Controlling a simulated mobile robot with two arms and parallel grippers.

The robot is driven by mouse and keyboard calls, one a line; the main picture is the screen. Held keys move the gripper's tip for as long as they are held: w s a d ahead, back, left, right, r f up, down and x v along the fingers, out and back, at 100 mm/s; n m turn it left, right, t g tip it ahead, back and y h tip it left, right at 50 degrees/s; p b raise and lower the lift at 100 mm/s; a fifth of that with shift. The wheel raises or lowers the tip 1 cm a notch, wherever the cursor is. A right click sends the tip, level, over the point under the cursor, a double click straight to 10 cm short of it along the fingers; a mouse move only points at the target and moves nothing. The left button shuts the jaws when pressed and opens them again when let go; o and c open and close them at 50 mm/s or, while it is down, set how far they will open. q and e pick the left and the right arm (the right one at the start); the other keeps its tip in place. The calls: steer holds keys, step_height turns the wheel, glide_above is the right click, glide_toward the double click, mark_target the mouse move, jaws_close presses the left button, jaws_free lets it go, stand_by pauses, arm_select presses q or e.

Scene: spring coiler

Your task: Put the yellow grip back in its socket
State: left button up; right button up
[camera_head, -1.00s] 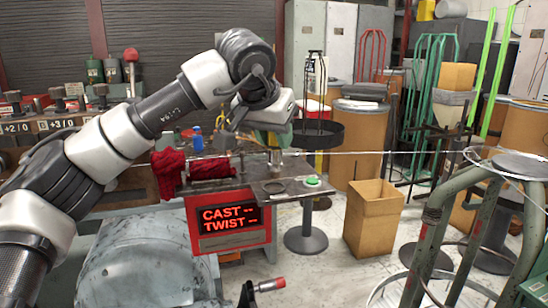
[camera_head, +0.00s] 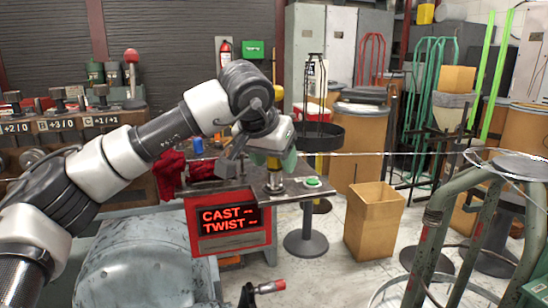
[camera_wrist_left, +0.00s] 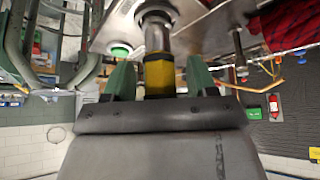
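The yellow grip (camera_wrist_left: 159,75) sits between the green fingers of my left gripper (camera_wrist_left: 160,78) in the left wrist view, with a narrow gap showing on each side. My left gripper (camera_head: 274,156) is open around it. In the head view a bit of the yellow grip (camera_head: 273,163) shows under the gripper. A bright metal shank (camera_wrist_left: 158,38) runs from the grip to a round metal socket ring (camera_wrist_left: 155,12) on the steel plate. The shank appears to be in the ring; its seating depth is hidden. My right gripper is not in view.
The steel plate (camera_head: 297,193) carries a green button (camera_head: 312,182) close to the right of the socket. A red cloth (camera_head: 168,173) lies at the left. The red CAST/TWIST display (camera_head: 229,220) is below. A cardboard box (camera_head: 374,222) stands on the floor to the right.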

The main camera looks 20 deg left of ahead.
arm_select(q)
steer(key=shift+r, duration=0.15)
steer(key=shift+s+r, duration=0.15)
steer(key=shift+r, duration=0.15)
steer(key=p+v, duration=0.1)
steer(key=v, duration=1)
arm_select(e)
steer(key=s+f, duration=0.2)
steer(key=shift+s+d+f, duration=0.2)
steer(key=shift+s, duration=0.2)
arm_select(q)
steer(key=shift+s+r, duration=0.1)
steer(key=shift+s, duration=0.05)
